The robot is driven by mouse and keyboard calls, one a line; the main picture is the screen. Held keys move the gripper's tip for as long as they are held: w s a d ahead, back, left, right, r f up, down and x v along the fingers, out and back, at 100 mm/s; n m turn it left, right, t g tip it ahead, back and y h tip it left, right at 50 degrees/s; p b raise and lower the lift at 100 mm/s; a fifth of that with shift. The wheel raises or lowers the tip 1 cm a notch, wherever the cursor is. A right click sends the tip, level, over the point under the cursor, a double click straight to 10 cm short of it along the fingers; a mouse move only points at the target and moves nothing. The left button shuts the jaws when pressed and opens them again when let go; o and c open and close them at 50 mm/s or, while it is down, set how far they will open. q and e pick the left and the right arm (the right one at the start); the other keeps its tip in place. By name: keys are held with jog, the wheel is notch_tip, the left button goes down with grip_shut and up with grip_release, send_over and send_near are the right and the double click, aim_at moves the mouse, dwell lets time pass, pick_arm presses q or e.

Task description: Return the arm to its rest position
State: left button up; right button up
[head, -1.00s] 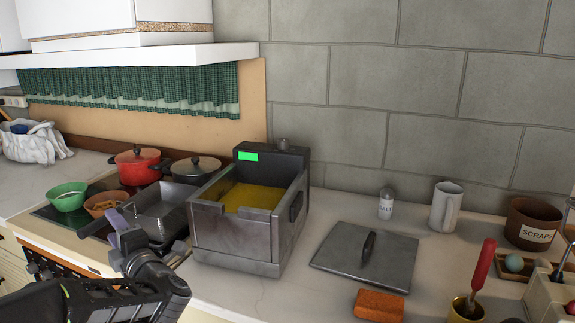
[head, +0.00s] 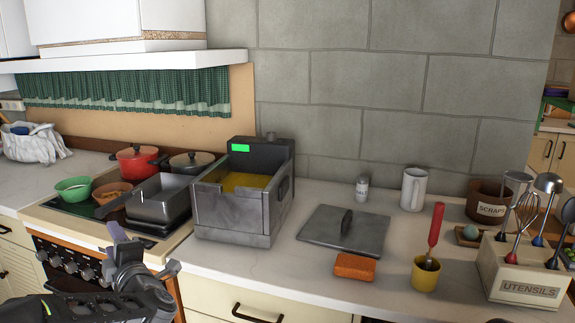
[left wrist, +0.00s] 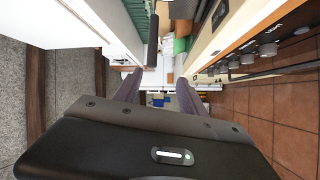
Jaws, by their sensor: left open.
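My left gripper (head: 118,243) is low at the left of the head view, in front of the stove (head: 75,255). It holds nothing that I can see. In the left wrist view its two grey fingers (left wrist: 155,92) stand apart with a clear gap between them. My left arm comes in from the lower left. My right gripper does not show in either view.
A fryer (head: 235,220) with yellow oil stands on the counter beside a grey pan (head: 160,203). A lid (head: 340,235), orange sponge (head: 355,267), yellow cup (head: 425,275) and utensil box (head: 515,285) are to the right. Floor tiles (left wrist: 285,115) show in the wrist view.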

pick_arm(q)
jog(key=w+d+f+m+h, duration=0.2)
jog(key=d+f+m+h, duration=0.75)
jog(key=f, duration=0.55)
jog(key=s+d+f+m+g+h+p, duration=0.1)
jog(key=s+d+f+m+g+h, duration=0.2)
jog(key=d+f, duration=0.35)
jog(key=s+d+f+m+g+h+p, duration=0.1)
jog(key=s+d+f+m+p, duration=0.1)
jog(key=s+d+f+m, duration=0.45)
jog(key=s+d+f+m+g+h+p, duration=0.1)
jog(key=s+d+f+g, duration=0.2)
jog(key=s, duration=0.6)
jog(key=s+d+f+m+g+h+p, duration=0.1)
jog(key=s+d+f+g, duration=0.2)
jog(key=s+f, duration=0.4)
jog(key=s+d+f+m+g+h+p, duration=0.1)
jog(key=s+d+f, duration=0.4)
jog(key=s, duration=0.6)
jog(key=shift+f+g+p, duration=0.2)
jog(key=shift+g+p, duration=0.35)
jog(key=shift+g, duration=0.45)
jog(key=shift+w, duration=0.1)
jog(key=shift+o, duration=0.2)
